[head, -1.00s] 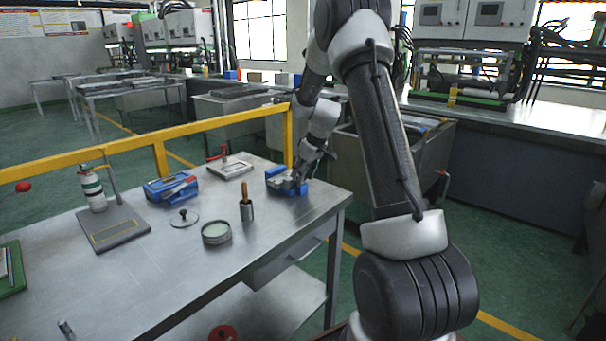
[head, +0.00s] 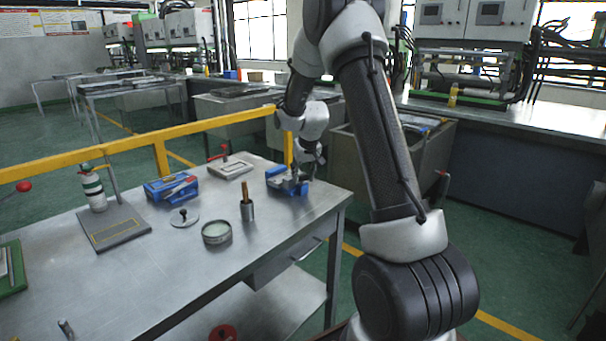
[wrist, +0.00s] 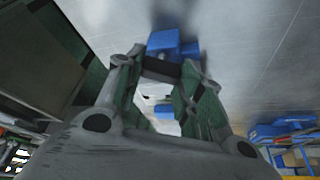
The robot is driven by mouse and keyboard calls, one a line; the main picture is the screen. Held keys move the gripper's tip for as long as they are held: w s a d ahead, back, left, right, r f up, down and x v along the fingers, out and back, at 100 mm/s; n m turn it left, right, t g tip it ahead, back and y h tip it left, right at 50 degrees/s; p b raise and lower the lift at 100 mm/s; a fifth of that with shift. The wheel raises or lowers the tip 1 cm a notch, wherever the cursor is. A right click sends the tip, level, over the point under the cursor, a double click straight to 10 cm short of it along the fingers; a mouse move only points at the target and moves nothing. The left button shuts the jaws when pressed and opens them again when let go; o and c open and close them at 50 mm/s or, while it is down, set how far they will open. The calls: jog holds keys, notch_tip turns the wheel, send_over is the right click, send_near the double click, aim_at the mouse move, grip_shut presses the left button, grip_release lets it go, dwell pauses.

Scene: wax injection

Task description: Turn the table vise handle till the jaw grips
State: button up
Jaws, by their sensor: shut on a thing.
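The blue table vise (head: 279,182) sits near the far right corner of the metal table (head: 130,265). My gripper (head: 303,183) is at the right side of the vise, low over the table. In the wrist view the blue vise body (wrist: 172,45) shows just beyond my gripper (wrist: 162,85), whose fingers close in on a dark piece in front of it. The gripper is shut on the vise handle, which is mostly hidden between the fingers. The jaw gap cannot be made out.
A cup with a wooden-handled tool (head: 247,210), a round tin (head: 216,233), a blue box (head: 170,187) and a white bottle (head: 93,188) stand to the left. A yellow rail (head: 130,147) runs behind the table.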

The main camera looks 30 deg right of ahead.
jog(key=shift+m+h, duration=0.3)
jog(key=shift+m, duration=0.5)
jog(key=o, duration=1)
jog(key=shift+r, duration=0.15)
jog(key=v, duration=1.1)
jog(key=shift+a+r, duration=0.1)
jog(key=shift+r, duration=0.3)
